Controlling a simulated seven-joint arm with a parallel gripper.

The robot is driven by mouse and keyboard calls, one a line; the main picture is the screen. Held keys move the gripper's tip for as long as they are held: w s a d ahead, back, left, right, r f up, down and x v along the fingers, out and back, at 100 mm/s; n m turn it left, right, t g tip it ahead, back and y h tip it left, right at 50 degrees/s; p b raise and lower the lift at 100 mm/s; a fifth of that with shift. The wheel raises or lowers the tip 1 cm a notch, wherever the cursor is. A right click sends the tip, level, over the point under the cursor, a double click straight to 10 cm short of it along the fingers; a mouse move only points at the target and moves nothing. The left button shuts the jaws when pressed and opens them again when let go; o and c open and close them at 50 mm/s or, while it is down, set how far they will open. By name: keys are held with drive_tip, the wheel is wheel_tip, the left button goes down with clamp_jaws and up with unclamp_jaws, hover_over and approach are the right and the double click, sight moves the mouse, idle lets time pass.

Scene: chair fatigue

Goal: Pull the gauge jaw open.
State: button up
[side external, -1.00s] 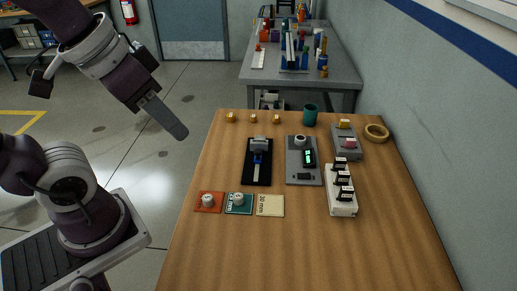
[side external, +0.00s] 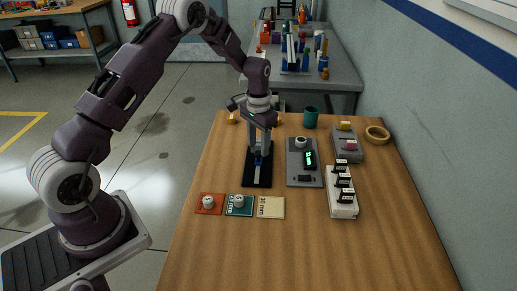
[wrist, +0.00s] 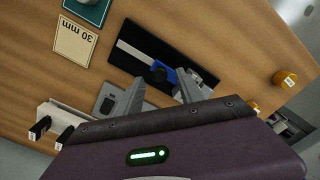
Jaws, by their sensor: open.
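The gauge lies on a black base (side external: 257,180) on the table, with a silver rail and a blue sliding jaw (side external: 257,161). In the wrist view the blue jaw (wrist: 165,73) has a dark round knob beside it, and a silver fixed part stands to its right. My gripper (side external: 261,148) points down over the far end of the gauge and hides part of it. In the wrist view my gripper (wrist: 161,77) is open, one finger on each side of the blue jaw and knob. I cannot tell whether a finger touches them.
A grey device (side external: 304,175) with a lit green display stands right of the gauge. A white strip (side external: 341,205) with black-topped pieces is farther right. Red, teal and cream cards (side external: 271,207) lie in front. A teal cup (side external: 311,118) stands behind. The near table is clear.

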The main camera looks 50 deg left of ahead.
sight(259, 152)
wheel_tip(259, 152, down, 2)
drive_tip(key=shift+f, duration=0.1)
clamp_jaws()
idle(1.4)
drive_tip(key=shift+d, duration=0.1)
